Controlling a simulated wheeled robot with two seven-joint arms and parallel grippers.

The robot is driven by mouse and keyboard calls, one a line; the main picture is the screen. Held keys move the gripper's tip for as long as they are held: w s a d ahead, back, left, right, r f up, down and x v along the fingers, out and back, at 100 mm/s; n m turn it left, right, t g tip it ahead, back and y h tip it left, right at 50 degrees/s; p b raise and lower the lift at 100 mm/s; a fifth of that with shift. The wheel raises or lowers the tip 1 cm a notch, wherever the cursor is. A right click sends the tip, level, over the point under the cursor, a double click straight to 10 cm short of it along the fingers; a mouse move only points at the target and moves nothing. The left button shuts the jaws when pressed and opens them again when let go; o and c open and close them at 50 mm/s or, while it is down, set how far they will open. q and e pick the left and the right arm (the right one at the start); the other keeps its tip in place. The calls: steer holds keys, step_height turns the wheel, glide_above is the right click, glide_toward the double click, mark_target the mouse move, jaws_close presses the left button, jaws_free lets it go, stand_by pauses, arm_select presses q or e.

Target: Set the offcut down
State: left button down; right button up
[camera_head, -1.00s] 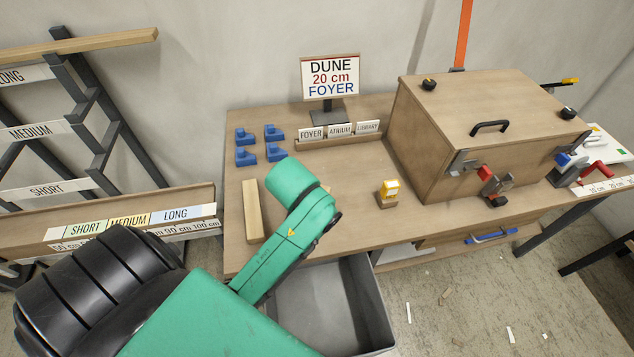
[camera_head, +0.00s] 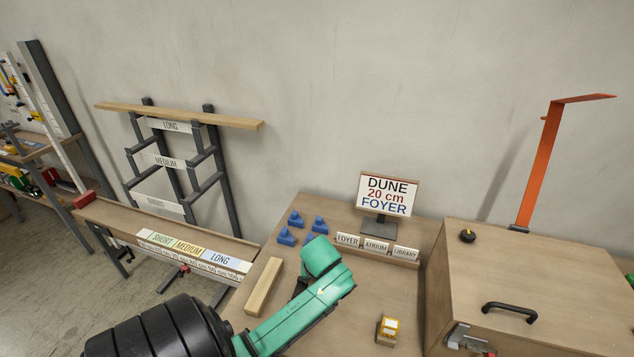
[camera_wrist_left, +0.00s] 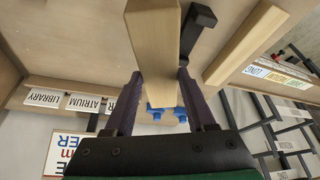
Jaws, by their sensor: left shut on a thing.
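The offcut (camera_wrist_left: 152,45), a pale wooden piece, is between the two dark fingers of my left gripper (camera_wrist_left: 158,78) in the left wrist view. The gripper is shut on it. In the head view my green left arm reaches over the workbench (camera_head: 345,215) and hides the gripper and the offcut. Another pale wooden bar (camera_head: 263,287) lies on the bench left of the arm; it also shows in the left wrist view (camera_wrist_left: 245,45), apart from the held piece. I cannot tell whether the offcut touches the bench. My right gripper is not in view.
Several blue blocks (camera_head: 300,230) stand behind the arm. A DUNE 20 cm FOYER sign (camera_head: 388,194) and a labelled FOYER, ATRIUM, LIBRARY rack (camera_head: 376,248) are at the back. A LONG/MEDIUM rack (camera_head: 165,160) stands left.

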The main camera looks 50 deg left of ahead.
arm_select(q)
step_height(320, 180, down, 9)
steer(key=shift+w+d+f, duration=0.15)
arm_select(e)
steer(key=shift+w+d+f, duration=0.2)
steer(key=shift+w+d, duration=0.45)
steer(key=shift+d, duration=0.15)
arm_select(q)
steer(key=shift+d, duration=0.1)
steer(key=shift+c, duration=1.2)
jaws_free()
steer(key=shift+f, duration=0.1)
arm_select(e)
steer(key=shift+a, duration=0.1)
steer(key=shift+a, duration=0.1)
